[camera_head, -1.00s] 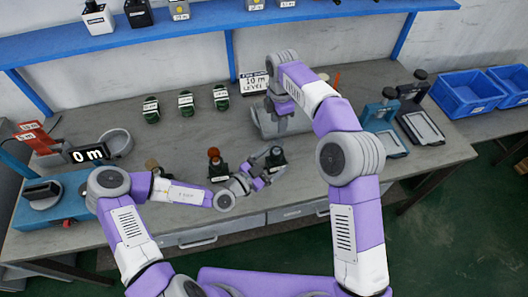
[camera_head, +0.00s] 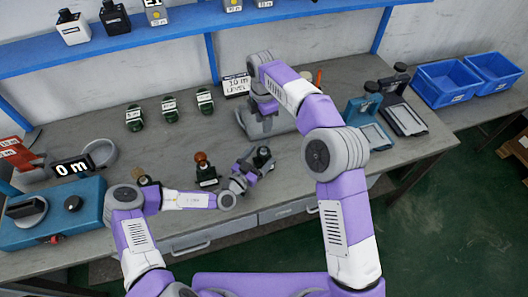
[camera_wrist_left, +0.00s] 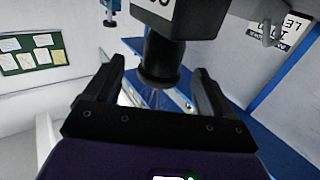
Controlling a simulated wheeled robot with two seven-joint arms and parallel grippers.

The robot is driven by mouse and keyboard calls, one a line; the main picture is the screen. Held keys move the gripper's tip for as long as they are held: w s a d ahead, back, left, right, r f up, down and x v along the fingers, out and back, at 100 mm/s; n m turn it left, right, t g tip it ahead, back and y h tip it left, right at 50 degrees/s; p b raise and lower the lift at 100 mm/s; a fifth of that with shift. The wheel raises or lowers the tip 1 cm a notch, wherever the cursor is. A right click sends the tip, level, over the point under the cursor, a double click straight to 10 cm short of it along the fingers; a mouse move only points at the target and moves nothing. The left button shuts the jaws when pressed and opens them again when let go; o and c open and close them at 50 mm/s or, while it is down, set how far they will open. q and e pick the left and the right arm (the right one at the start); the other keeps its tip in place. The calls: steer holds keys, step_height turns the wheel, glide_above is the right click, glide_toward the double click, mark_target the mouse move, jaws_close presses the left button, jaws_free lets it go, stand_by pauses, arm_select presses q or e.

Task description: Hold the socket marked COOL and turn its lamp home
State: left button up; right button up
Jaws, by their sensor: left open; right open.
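A second dark socket (camera_head: 207,178) with a round red-brown lamp (camera_head: 201,158) stands to the left. No label is legible enough to tell which is COOL. My right gripper (camera_head: 266,122) is at the back of the table, its fingers small and partly hidden.
Several dark green labelled pieces (camera_head: 169,109) stand in a row at the back. A black display reading 0 m (camera_head: 72,168) and a blue device (camera_head: 55,222) are at left. Dark framed stands (camera_head: 404,119) are at right, with blue bins (camera_head: 446,82) beyond. A blue shelf (camera_head: 180,33) crosses above.

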mark_target(264, 139)
arm_select(q)
steer(key=shift+x, duration=1.55)
steer(key=c, duration=1.2)
arm_select(e)
steer(key=o, duration=0.4)
steer(key=shift+o, duration=0.7)
steer(key=shift+n, duration=0.7)
steer(key=n, duration=0.4)
steer(key=shift+r, duration=0.1)
steer(key=shift+f, duration=0.2)
steer(key=shift+n, duration=0.3)
step_height(264, 139, down, 12)
steer(key=shift+r, duration=0.2)
